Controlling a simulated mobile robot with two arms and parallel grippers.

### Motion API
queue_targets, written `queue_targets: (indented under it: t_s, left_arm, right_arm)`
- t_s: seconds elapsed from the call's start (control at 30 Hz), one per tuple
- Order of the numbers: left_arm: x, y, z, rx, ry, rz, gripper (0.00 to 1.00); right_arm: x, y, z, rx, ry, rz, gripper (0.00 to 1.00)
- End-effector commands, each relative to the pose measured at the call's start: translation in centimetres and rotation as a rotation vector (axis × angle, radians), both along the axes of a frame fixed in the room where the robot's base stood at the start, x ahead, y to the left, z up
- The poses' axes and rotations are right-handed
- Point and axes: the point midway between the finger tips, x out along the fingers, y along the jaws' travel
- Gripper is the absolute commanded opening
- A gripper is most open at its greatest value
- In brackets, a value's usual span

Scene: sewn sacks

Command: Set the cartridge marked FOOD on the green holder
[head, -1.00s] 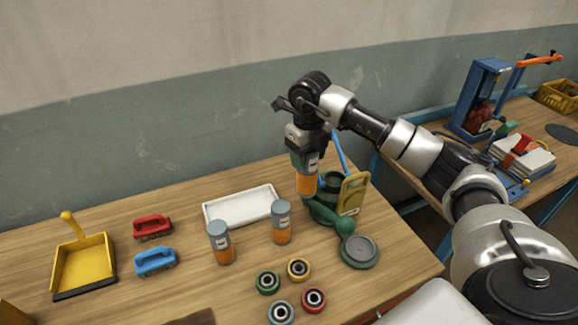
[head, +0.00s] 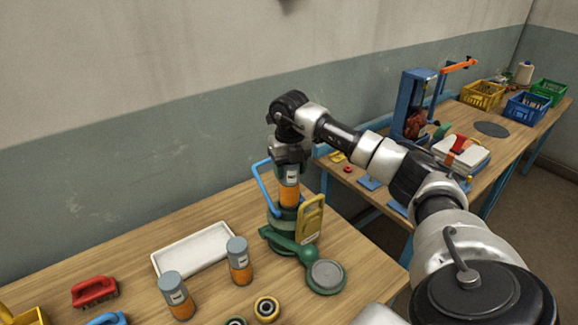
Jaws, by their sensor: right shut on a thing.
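My right gripper (head: 290,167) is shut on a grey-topped cartridge with an orange lower part (head: 289,195). It holds the cartridge upright, at the green stand (head: 281,238) at the back right of the table. I cannot tell whether the cartridge's lower end touches the stand. Its label is too small to read. Two similar cartridges, a left one (head: 177,296) and a right one (head: 239,261), stand on the table with unreadable labels. My left gripper is out of view.
A white tray (head: 194,250) lies left of the stand. A yellow tag (head: 311,220) and blue handle (head: 262,190) rise beside the stand. A second table with a blue press (head: 413,105) stands right.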

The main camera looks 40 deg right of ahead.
Motion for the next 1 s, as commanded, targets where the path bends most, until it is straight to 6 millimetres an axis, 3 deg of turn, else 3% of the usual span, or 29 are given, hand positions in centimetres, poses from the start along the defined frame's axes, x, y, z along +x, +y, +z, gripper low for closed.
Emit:
queue_targets:
  t_s: [0.2, 1.0]
  left_arm:
    - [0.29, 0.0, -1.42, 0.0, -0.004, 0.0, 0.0]
    - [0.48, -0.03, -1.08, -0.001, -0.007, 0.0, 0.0]
  right_arm:
    - [0.04, 0.0, -1.74, 0.0, -0.003, 0.0, 0.21]
    - [-0.04, 0.08, -1.73, 0.0, -0.001, 0.001, 0.21]
